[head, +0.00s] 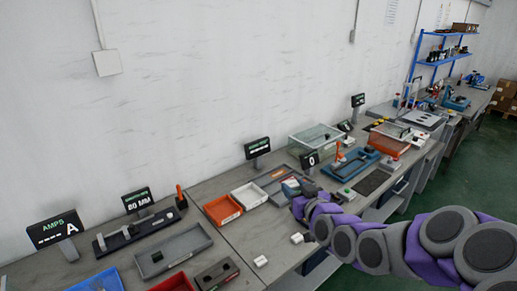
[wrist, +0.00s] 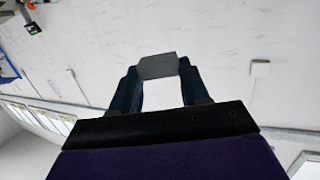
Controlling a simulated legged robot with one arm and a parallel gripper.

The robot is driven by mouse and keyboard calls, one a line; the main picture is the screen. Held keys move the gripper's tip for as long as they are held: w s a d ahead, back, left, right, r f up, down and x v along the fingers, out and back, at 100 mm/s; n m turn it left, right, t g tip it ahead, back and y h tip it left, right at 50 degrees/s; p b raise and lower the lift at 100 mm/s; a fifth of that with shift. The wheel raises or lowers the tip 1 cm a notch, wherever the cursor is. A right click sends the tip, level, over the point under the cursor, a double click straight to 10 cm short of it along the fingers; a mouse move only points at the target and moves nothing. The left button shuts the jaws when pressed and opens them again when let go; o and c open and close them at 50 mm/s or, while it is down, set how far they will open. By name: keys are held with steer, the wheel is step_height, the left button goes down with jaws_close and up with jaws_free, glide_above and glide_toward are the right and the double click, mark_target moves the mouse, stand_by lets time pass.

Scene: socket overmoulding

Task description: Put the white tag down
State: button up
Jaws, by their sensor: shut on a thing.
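My gripper (wrist: 158,78) is shut on a small pale block-like piece, the white tag (wrist: 158,66), at its fingertips in the wrist view. The tag's upper face looks grey, and the area between the fingers below it is bright white. In the head view my gripper (head: 291,187) is over the bench, near the grey tray and the display stands. The tag cannot be made out clearly there. Two small white pieces lie on the bench near its front edge, one (head: 297,238) below my gripper and another (head: 261,261) further left.
An orange tray (head: 222,210) and a white tray (head: 249,195) stand left of my gripper. A grey tray (head: 173,250) is further left. Bare bench (head: 245,235) lies in front of the orange tray.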

steer(key=w+d+f+n+y, duration=0.1)
steer(key=d+f, duration=0.1)
steer(key=f, duration=0.8)
steer(key=d+f, duration=0.2)
steer(key=f, duration=0.8)
steer(key=s+a+f+n+g+y, duration=0.1)
steer(key=s+a+f+y, duration=0.1)
steer(key=f, duration=0.5)
steer(key=s+a+f+n+g+y, duration=0.1)
steer(key=s+a+f, duration=0.4)
steer(key=s+f, duration=0.1)
steer(key=shift+s+f+n+y, duration=0.2)
steer(key=shift+f+n+y, duration=0.2)
steer(key=shift+f, duration=0.05)
steer(key=b, duration=0.3)
glide_above(284, 252)
steer(key=s, duration=0.1)
steer(key=shift+s+a+f, duration=0.2)
steer(key=shift+f, duration=0.45)
steer(key=f, duration=0.1)
steer(key=w+f, duration=0.1)
steer(key=shift+w+d+f, duration=0.1)
steer(key=shift+w+f, duration=0.05)
steer(key=shift+f, duration=0.4)
